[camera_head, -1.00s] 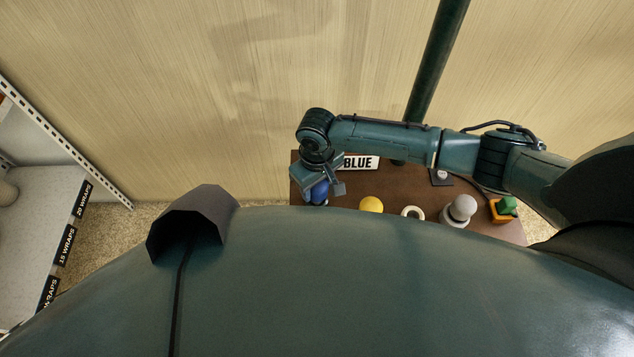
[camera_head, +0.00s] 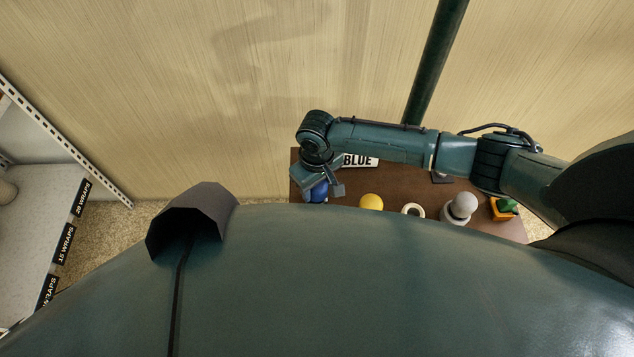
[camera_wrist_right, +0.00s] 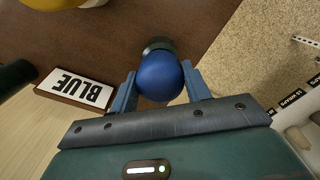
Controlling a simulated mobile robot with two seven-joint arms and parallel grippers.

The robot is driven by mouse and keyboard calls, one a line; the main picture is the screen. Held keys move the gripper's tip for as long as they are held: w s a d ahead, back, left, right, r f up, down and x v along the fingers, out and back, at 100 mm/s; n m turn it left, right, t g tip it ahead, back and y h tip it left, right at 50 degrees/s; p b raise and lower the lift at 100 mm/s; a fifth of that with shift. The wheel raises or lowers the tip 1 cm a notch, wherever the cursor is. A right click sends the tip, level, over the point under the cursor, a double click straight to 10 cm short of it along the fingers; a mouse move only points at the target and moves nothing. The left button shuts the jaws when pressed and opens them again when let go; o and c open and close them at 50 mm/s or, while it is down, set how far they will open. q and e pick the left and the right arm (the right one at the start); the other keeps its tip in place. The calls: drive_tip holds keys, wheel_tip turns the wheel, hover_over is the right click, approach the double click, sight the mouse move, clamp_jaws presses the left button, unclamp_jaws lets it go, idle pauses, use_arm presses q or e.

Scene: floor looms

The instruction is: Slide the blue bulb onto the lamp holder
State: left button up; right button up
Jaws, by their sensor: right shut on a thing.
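My right gripper (camera_head: 320,188) is over the left end of a brown table and is shut on the blue bulb (camera_head: 320,193). In the right wrist view, the round blue bulb (camera_wrist_right: 160,76) sits between the two blue fingers of the gripper (camera_wrist_right: 158,88). A dark collar (camera_wrist_right: 157,43) shows just beyond the bulb. I cannot tell whether it is the bulb's base or part of the lamp holder, nor whether the bulb touches a holder. My left gripper is not in view.
A BLUE sign (camera_head: 359,160) stands at the table's (camera_head: 400,188) back edge. A yellow ball (camera_head: 371,202), a white ring (camera_head: 413,210), a grey bulb-like piece (camera_head: 461,206) and an orange-and-green piece (camera_head: 504,208) lie to the right. A shelf (camera_head: 40,215) stands at far left.

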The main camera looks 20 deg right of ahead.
drive_tip(key=shift+f, duration=0.1)
drive_tip(key=o, duration=1.1)
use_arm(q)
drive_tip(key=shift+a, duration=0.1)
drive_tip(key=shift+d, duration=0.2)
use_arm(e)
wheel_tip(320, 180, up, 3)
drive_tip(key=shift+f, duration=0.1)
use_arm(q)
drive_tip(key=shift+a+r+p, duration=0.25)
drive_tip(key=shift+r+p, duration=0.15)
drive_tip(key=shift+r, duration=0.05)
use_arm(e)
wheel_tip(320, 180, up, 10)
drive_tip(key=shift+r, duration=0.25)
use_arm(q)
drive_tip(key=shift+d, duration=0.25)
use_arm(e)
drive_tip(key=shift+s+f, duration=0.1)
